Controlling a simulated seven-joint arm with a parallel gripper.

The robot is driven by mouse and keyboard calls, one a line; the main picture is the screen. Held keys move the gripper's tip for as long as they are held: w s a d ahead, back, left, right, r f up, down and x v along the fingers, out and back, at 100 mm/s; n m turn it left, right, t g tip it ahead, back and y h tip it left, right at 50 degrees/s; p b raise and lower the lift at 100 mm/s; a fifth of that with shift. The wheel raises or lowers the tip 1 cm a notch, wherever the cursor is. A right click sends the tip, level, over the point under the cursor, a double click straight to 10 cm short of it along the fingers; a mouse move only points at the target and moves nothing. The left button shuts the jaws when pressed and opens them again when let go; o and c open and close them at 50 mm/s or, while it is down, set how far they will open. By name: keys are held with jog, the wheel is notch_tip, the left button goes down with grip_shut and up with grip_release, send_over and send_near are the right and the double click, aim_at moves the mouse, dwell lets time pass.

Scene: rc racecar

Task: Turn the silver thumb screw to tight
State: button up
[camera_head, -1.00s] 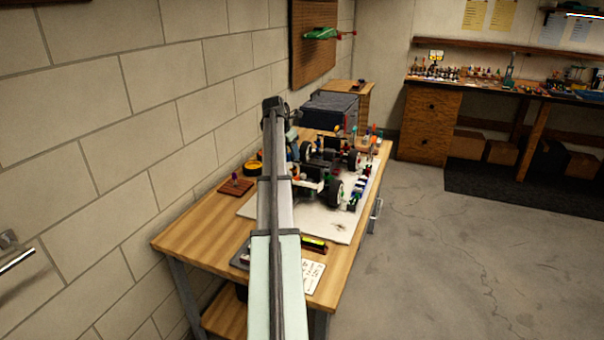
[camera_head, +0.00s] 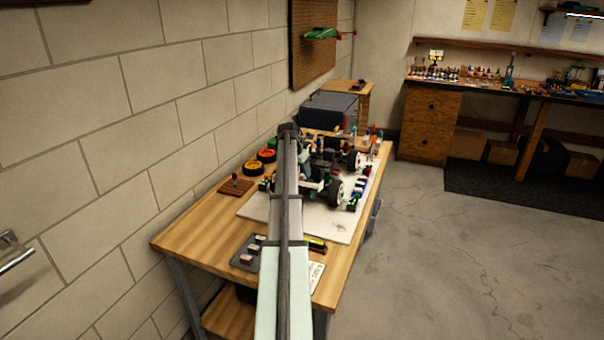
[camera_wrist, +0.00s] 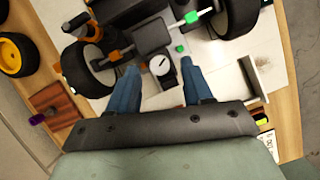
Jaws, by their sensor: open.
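The RC car (camera_head: 334,190) stands on a white mat (camera_head: 340,231) on the wooden bench. In the wrist view, a pale round knob with a dark line (camera_wrist: 160,66) sits on a black block of the car; it looks like the silver thumb screw. My gripper (camera_wrist: 159,72) is open, with one blue finger on each side of the knob and a visible gap to both. How high the fingertips are above the knob is hard to tell. In the head view my arm hides the gripper and the knob.
A green knob (camera_wrist: 182,48) and an orange part (camera_wrist: 115,56) are close to the fingers, and black wheels (camera_wrist: 88,68) flank them.

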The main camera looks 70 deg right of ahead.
jog(key=shift+x, duration=0.9)
jog(key=shift+r, duration=0.1)
jog(key=shift+c, duration=0.5)
grip_shut()
